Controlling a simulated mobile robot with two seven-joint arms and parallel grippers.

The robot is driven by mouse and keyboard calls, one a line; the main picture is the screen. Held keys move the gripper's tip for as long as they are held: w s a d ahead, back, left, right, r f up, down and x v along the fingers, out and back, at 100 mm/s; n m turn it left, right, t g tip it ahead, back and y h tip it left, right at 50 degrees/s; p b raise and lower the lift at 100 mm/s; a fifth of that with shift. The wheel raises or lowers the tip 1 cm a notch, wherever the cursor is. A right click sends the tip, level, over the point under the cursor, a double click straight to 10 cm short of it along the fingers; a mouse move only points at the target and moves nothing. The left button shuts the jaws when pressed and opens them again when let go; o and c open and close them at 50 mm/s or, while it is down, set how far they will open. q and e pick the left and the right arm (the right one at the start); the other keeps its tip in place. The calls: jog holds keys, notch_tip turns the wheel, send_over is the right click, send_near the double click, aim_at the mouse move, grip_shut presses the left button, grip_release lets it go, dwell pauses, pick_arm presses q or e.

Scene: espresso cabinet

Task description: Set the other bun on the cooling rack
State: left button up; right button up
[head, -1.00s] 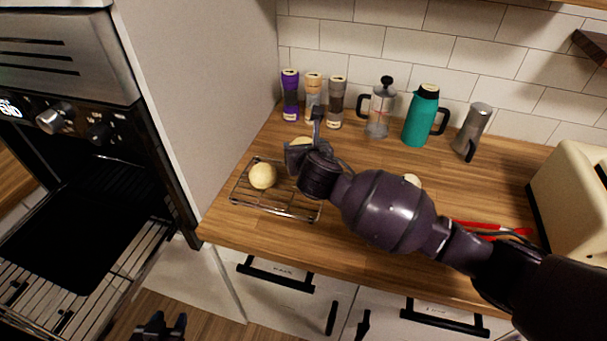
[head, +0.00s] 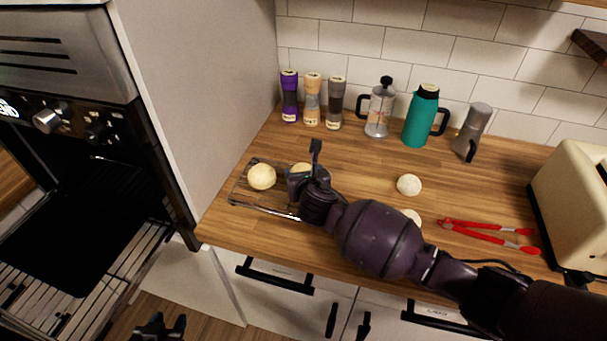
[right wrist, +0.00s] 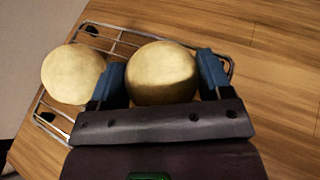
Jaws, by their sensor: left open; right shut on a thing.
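The cooling rack (head: 265,209) is a wire rack on the wooden counter, beside the tall cabinet panel. One pale bun (head: 262,177) sits on its left part; it also shows in the right wrist view (right wrist: 73,74). My right gripper (head: 301,174) is shut on the other bun (right wrist: 162,73), over the right part of the rack. In the head view that bun (head: 301,168) is mostly hidden by my gripper. I cannot tell whether it touches the wires. My left gripper (head: 160,327) is open and empty, low at the bottom edge, in front of the drawers.
Two pale round pieces, one the white ball (head: 409,185), lie on the counter right of the rack, near red tongs (head: 490,234). Several jars, a french press (head: 380,107), a teal flask (head: 421,116) and a moka pot (head: 472,132) stand behind. The oven (head: 70,230) is open at left.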

jog(key=shift+f, duration=0.1)
jog(key=o, duration=0.9)
jog(key=shift+s+r, duration=0.15)
jog(key=shift+r, duration=0.05)
jog(key=p+v, duration=0.1)
jog(key=v, duration=1)
jog(key=shift+s+d+r, duration=0.1)
jog(key=shift+s, duration=0.25)
